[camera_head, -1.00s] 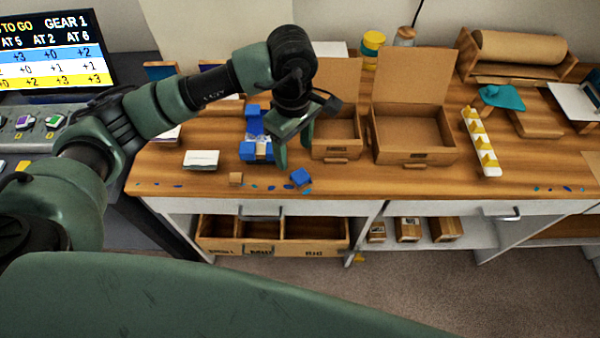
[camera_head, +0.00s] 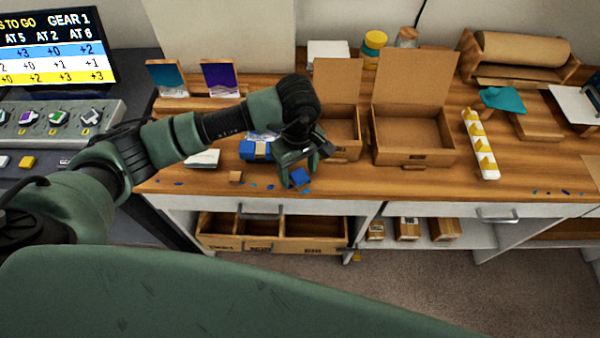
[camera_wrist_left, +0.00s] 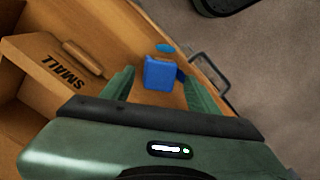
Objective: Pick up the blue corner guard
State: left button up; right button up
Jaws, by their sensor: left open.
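The blue corner guard (camera_head: 301,176), a small angular blue piece, lies near the front edge of the wooden bench top. It also shows in the left wrist view (camera_wrist_left: 159,74), between the two green fingers and close to their tips. My left gripper (camera_head: 298,173) is open and points down over it, one finger to each side. I cannot tell whether either finger touches it. My right gripper is in neither view.
A blue fixture (camera_head: 254,150) is partly hidden behind my left gripper. A small wooden block (camera_head: 236,177) and blue chips lie nearby. An open cardboard box (camera_head: 412,155) stands to the right, with a smaller one (camera_head: 345,150) beside the gripper.

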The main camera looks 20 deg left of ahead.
pick_arm(q)
grip_shut()
jog(key=shift+r, duration=0.15)
